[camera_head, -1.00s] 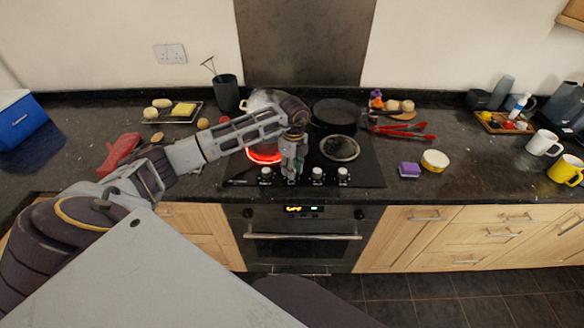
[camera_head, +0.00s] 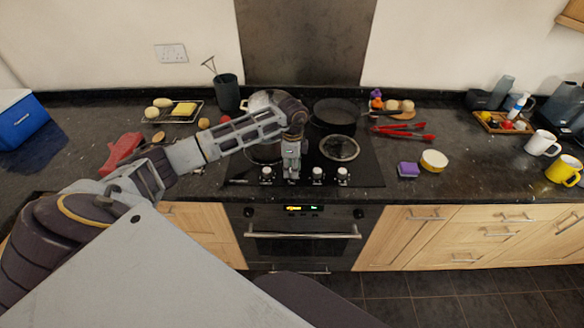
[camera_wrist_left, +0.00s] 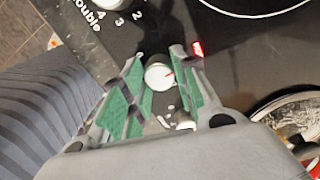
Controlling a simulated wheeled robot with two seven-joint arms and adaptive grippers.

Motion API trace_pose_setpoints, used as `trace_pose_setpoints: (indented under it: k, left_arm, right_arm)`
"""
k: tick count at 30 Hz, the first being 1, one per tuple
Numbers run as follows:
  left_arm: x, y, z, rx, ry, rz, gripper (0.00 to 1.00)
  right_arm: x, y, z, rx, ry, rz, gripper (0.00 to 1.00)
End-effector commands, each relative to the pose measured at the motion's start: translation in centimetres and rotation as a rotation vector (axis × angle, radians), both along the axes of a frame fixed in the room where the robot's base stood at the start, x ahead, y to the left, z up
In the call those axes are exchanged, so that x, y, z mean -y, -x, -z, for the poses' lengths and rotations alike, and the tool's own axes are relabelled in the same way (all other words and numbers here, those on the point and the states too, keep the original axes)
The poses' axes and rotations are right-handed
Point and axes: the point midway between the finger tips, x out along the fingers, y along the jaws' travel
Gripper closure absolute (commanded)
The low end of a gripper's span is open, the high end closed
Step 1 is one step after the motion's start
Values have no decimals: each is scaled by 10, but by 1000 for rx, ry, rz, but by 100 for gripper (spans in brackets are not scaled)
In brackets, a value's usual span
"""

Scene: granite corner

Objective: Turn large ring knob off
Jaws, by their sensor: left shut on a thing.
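The black hob (camera_head: 366,166) has a row of white knobs along its front edge. My left gripper (camera_head: 291,174) reaches down over the second knob from the left and mostly hides it in the head view. In the left wrist view, this white knob (camera_wrist_left: 158,75) sits between the green fingers of the gripper (camera_wrist_left: 160,62), which is shut on it. The front left ring (camera_head: 262,155) is dark and partly hidden by my arm. A small red light (camera_wrist_left: 199,48) shows beside the fingers. My right gripper is not in view.
Neighbouring knobs (camera_head: 317,173) stand close on both sides. The oven handle (camera_head: 303,236) sticks out below.

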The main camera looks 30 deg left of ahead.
Motion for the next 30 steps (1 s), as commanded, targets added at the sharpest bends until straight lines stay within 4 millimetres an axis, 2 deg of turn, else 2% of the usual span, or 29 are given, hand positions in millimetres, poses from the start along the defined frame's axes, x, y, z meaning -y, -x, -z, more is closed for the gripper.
trace_pose_setpoints:
  k: [8,9,14,25,30]
  left_arm:
    - [1,-1,-1,3,2,0,95]
    - [1,-1,-1,3,2,0,68]
    - [1,-1,-1,3,1,0,48]
    - [0,0,-1,1,1,0,48]
    - [0,-1,-9,4,1,0,48]
  right_arm:
    - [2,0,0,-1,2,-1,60]
    - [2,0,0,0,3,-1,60]
    - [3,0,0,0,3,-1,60]
    - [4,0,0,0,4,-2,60]
    - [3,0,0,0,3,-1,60]
